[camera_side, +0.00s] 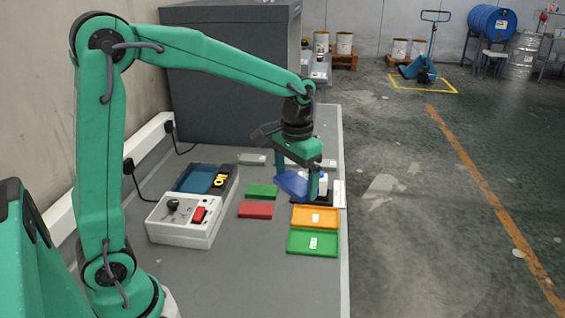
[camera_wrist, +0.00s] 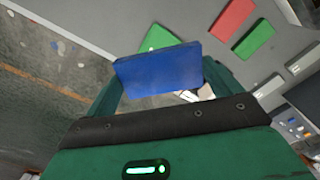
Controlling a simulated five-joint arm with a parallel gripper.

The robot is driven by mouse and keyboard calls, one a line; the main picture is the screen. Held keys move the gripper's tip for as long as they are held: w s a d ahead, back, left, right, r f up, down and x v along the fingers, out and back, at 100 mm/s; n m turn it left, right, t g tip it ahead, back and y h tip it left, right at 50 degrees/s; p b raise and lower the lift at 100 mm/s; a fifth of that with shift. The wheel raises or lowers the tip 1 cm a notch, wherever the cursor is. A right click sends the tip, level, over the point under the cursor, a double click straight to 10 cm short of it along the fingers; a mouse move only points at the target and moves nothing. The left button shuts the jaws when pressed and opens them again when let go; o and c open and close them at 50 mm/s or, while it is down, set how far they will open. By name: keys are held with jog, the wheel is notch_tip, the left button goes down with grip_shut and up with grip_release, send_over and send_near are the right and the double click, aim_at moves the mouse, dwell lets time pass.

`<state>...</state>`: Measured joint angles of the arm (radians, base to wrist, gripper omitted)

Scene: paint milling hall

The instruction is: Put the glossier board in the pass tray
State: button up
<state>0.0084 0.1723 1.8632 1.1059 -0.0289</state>
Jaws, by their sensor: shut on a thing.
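My gripper (camera_side: 296,181) is shut on a blue board (camera_side: 291,184), held tilted above the table's right side. In the wrist view the blue board (camera_wrist: 160,70) spans between the fingers. A green board (camera_side: 262,191) and a red board (camera_side: 255,210) lie flat on the table, left of my gripper. I cannot read the labels or tell which tray is pass. Gloss differences are not clear.
A white control box (camera_side: 182,232) with a knob and red switch stands left of the boards. A small white bottle (camera_side: 323,183) stands close beside my gripper. The front table is clear.

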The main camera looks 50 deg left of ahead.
jog(key=s+d+f+n, duration=0.2)
jog(key=d+f+n, duration=0.4)
jog(key=d, duration=0.6)
jog(key=n, duration=0.2)
jog(key=shift+n, duration=0.4)
jog(key=shift+w, duration=0.1)
send_over(313, 243)
notch_tip(313, 243, down, 7)
jog(key=shift+f, duration=2)
jog(key=shift+f, duration=0.6)
